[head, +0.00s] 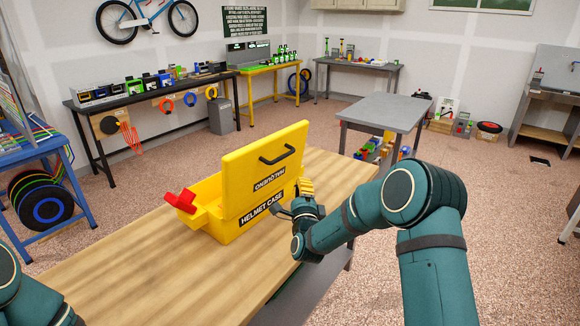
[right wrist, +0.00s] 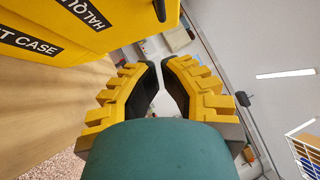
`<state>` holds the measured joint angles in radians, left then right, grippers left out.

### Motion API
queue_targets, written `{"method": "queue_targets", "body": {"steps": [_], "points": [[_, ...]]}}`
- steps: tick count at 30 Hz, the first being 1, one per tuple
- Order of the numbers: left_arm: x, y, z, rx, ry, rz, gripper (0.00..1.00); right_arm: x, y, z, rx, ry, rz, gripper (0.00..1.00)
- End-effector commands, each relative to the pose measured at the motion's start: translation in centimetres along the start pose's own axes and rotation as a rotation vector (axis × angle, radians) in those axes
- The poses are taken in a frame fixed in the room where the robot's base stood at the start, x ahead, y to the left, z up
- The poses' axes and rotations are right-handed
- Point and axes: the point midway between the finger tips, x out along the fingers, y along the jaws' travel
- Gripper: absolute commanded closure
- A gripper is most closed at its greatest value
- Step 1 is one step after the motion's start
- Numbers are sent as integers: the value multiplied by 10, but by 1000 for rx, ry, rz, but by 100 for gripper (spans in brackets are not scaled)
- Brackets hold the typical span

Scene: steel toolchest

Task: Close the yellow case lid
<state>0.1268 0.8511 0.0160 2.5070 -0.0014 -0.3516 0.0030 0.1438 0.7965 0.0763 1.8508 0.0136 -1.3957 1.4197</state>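The yellow case (head: 262,228), labelled "HELMET CASE", sits on the wooden table. Its lid (head: 268,160) stands open, roughly upright along the near long side, its black handle and upside-down label facing me. A red piece (head: 181,201) sticks out at the left end of the case. Most of the inside is hidden behind the lid. My right gripper (head: 306,187) is just right of the lid's right edge, with no clear contact. In the right wrist view its yellow fingers (right wrist: 160,67) are nearly together and empty, and the case (right wrist: 75,30) is at upper left. My left gripper is out of view.
The wooden table (head: 130,262) is bare in front of and left of the case. A grey table (head: 384,112) stands behind at the right, with floor between. A workbench (head: 150,97) with tools runs along the back wall.

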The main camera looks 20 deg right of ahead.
Motion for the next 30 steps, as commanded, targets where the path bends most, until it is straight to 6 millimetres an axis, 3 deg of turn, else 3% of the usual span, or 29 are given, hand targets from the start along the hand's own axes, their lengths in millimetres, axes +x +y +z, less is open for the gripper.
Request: {"method": "queue_targets", "body": {"steps": [9, 12, 19, 30], "points": [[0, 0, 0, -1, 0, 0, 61, 57, 1, 0, -2, -1, 0, 100], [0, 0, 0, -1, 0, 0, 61, 68, 0, 12, -1, -3, 1, 100], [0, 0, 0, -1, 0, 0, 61, 83, 0, 26, -1, 0, 1, 100], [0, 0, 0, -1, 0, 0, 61, 85, 1, 28, -1, 0, 3, 100]]}}
